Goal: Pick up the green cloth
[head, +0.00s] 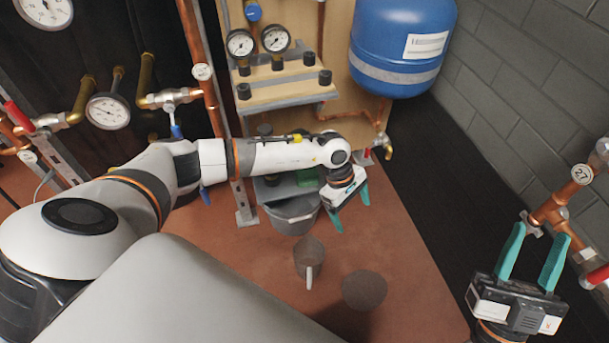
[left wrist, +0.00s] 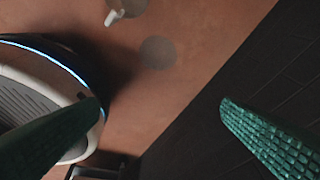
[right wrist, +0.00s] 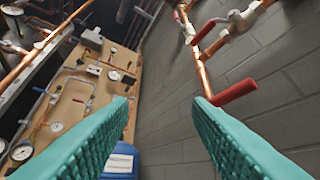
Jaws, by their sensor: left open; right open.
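A small patch of green (head: 308,176), perhaps the green cloth, shows in the head view just below my left forearm, over the grey bucket area. The arm hides much of it, so I cannot tell its shape. My left gripper (head: 350,208) is open and empty, pointing down, to the right of the green patch and apart from it. In the left wrist view its fingers (left wrist: 160,105) are spread over bare floor, with no cloth in sight. My right gripper (head: 540,236) is open and empty at the lower right, its fingers also spread in the right wrist view (right wrist: 162,100).
A grey bucket (head: 293,218) stands on the reddish floor. A round container with a white handle (head: 309,258) and a flat grey disc (head: 364,290) lie nearer. A blue tank (head: 400,45) hangs above. Copper pipes with red-handled valves (head: 560,203) are close to my right gripper.

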